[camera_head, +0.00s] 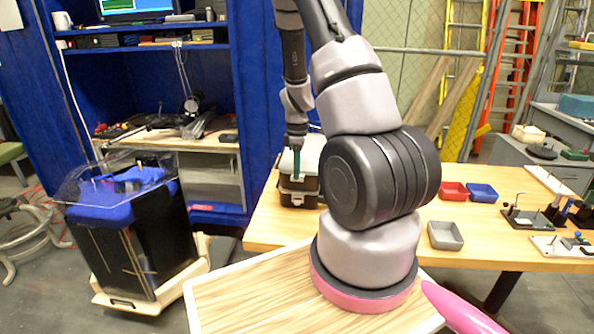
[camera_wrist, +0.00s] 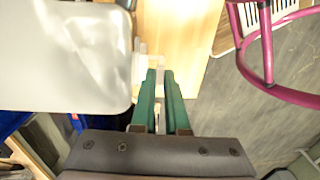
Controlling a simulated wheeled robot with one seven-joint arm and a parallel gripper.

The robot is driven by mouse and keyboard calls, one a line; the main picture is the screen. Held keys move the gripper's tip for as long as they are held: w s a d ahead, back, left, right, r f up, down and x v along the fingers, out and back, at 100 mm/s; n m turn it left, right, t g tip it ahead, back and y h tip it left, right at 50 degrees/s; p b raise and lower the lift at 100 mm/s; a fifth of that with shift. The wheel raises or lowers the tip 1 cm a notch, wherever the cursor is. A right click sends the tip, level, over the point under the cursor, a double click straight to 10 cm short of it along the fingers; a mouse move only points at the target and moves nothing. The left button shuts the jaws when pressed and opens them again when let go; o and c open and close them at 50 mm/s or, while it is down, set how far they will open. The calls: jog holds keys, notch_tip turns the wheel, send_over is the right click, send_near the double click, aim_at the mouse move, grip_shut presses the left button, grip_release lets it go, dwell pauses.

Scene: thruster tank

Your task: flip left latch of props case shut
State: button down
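The props case (camera_head: 300,200) stands on the wooden table's left end, with a dark body and a grey lid (camera_head: 312,148). Pale latch-like pieces show on its front, too small to tell their state. My gripper (camera_head: 296,176) is at the case's front, its green fingers pointing down. In the wrist view the grey lid (camera_wrist: 65,55) fills the upper left. My gripper (camera_wrist: 160,76) is just right of the lid, its fingers narrowly apart with nothing clearly between them. A pale piece (camera_wrist: 139,68), perhaps a latch, is beside the left fingertip; contact cannot be told.
On the wooden table (camera_head: 480,238), red (camera_head: 453,192), blue (camera_head: 482,193) and grey (camera_head: 445,235) trays lie to the right. A blue-walled workstation (camera_head: 262,90) stands behind on the left. A magenta ring-shaped frame (camera_wrist: 268,60) shows at the wrist view's right.

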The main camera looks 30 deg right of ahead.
jog(key=shift+s, duration=0.1)
jog(key=f+t+h, duration=0.2)
jog(key=t, duration=0.2)
jog(key=f+t+h, duration=0.2)
jog(key=t+h, duration=0.1)
jog(key=t, duration=0.1)
jog(key=s+a+f+t+h, duration=0.1)
jog(key=t+h, duration=0.2)
jog(key=t, duration=0.1)
jog(key=shift+f+t, duration=0.3)
jog(key=shift+f, duration=0.1)
jog(key=shift+w+d+f+t+h, duration=0.15)
jog(key=shift+f+t+h, duration=0.1)
jog(key=shift+t+h, duration=0.45)
jog(key=shift+w+d+f+t+h, duration=0.2)
jog(key=shift+t+h, duration=0.3)
jog(key=shift+t, duration=0.3)
jog(key=c, duration=0.9)
grip_release()
